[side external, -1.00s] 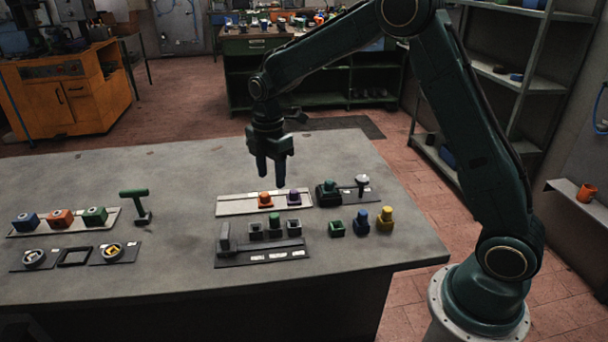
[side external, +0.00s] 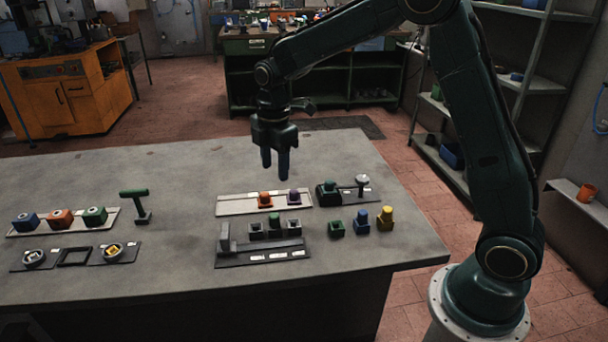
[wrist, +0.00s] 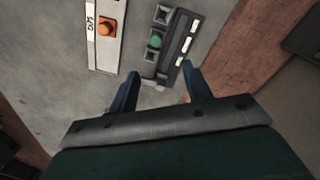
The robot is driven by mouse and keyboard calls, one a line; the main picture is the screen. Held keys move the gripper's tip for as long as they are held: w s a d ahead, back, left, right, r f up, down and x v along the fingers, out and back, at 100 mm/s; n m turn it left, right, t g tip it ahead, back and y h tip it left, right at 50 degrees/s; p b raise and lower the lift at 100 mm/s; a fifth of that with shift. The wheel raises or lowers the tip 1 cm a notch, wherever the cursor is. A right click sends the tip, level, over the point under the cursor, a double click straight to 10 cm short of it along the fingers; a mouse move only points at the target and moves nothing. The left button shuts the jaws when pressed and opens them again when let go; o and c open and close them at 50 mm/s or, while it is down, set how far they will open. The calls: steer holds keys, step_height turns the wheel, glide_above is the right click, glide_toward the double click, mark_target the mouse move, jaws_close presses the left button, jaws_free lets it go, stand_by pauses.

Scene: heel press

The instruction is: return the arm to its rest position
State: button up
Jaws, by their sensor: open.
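My gripper (side external: 275,165) hangs in the air above the grey table (side external: 180,175), over the area behind the white strip. Its two blue fingers point down, apart and empty; they also show open in the wrist view (wrist: 160,85). Nothing is held.
Loose green, blue (side external: 361,219) and yellow (side external: 385,218) pieces stand at right.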

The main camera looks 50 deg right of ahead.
steer(key=s+a+r+m+t, duration=0.1)
steer(key=s+r+m+t, duration=0.1)
steer(key=s+r+m, duration=0.6)
steer(key=s+r+m+t, duration=0.2)
steer(key=s+r, duration=0.3)
steer(key=s, duration=0.7)
steer(key=s+f+m+t, duration=0.1)
steer(key=s+m, duration=0.4)
steer(key=s, duration=0.4)
steer(key=shift+a, duration=0.3)
steer(key=shift+f, duration=0.1)
